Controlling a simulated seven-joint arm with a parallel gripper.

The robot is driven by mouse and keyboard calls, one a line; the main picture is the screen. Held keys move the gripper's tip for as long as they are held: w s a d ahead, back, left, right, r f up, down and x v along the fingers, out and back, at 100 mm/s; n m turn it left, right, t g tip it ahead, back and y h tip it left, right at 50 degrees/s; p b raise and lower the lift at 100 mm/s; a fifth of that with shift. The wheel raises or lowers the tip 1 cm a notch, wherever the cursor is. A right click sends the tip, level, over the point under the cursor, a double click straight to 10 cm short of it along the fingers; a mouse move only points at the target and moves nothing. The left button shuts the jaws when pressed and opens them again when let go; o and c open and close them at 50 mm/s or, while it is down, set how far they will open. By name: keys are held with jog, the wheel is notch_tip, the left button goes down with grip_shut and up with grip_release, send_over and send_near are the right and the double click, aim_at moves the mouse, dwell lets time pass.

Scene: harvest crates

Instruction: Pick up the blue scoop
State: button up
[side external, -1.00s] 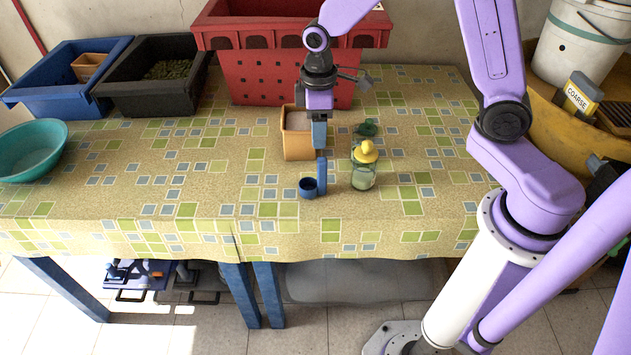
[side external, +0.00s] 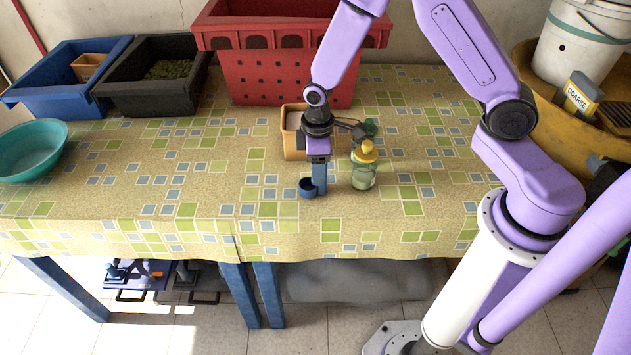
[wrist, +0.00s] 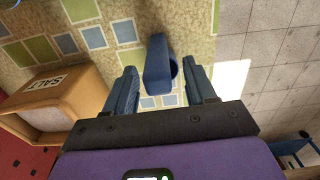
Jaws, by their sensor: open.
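The blue scoop (side external: 307,188) sits on the patterned tablecloth near the table's front edge, its cup low and to the left of my fingers. In the wrist view the scoop (wrist: 157,65) lies between my two blue fingers, around their tips. My gripper (side external: 320,186) points down over it, and in the side view the fingers overlap the scoop's handle, hiding most of it. In the wrist view my gripper (wrist: 163,75) is open, with a gap showing on both sides of the scoop. The fingers do not grip it.
A tan salt box (side external: 291,145) stands close behind my gripper. A red crate (side external: 290,82) is at the back. The tablecloth left of the scoop is clear.

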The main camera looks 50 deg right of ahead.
jog(key=shift+f, duration=0.15)
grip_shut()
